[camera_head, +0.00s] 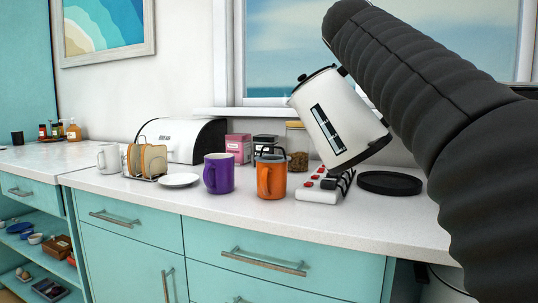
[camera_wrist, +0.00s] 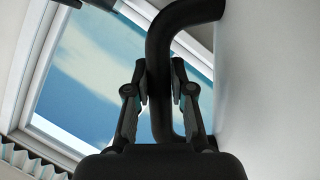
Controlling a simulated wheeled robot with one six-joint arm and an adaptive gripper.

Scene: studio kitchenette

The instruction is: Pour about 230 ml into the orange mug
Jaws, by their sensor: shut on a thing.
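The orange mug (camera_head: 271,178) stands upright on the counter, in front of several containers. A white kettle (camera_head: 335,118) with a black lid and a dark level window is held in the air above and to the right of the mug. It is tilted, with its spout toward the upper left. No stream of liquid shows. My gripper (camera_wrist: 160,90) is shut on the kettle's black handle (camera_wrist: 185,15) in the wrist view. In the head view the gripper is hidden behind my arm and the kettle. The mug's inside cannot be seen.
A purple mug (camera_head: 219,174) stands left of the orange one. A white plate (camera_head: 178,180), toast rack (camera_head: 146,163) and bread bin (camera_head: 182,140) are further left. A power strip (camera_head: 322,187) and a round black base (camera_head: 390,183) lie right, below the kettle. A glass jar (camera_head: 298,147) stands behind.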

